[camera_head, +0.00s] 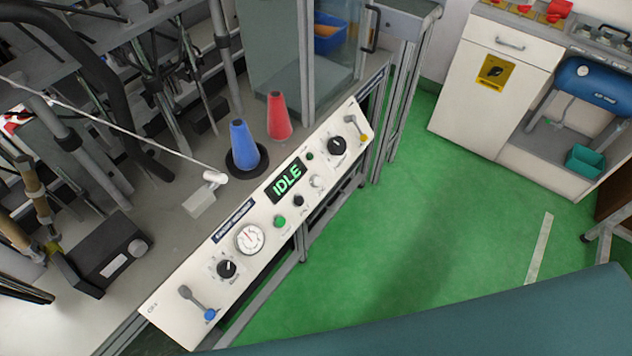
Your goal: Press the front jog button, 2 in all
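A long white control panel (205,258) runs along the front edge of the grey machine bench. Its small display (286,181) reads IDLE in green. A gauge (249,239) and a black dial (227,268) are further left, and another black dial (337,146) is on the right. A lever with a blue end (210,314) and one with a yellow end (364,137) are at the panel's ends. The labels are too small to read, so I cannot tell which is the front jog button. Neither gripper shows.
A blue cone (243,147) and a red cone (279,117) stand behind the panel. A black box (105,250) is at the left. The green floor (400,230) is clear to the right. A dark teal surface (480,325) fills the bottom right.

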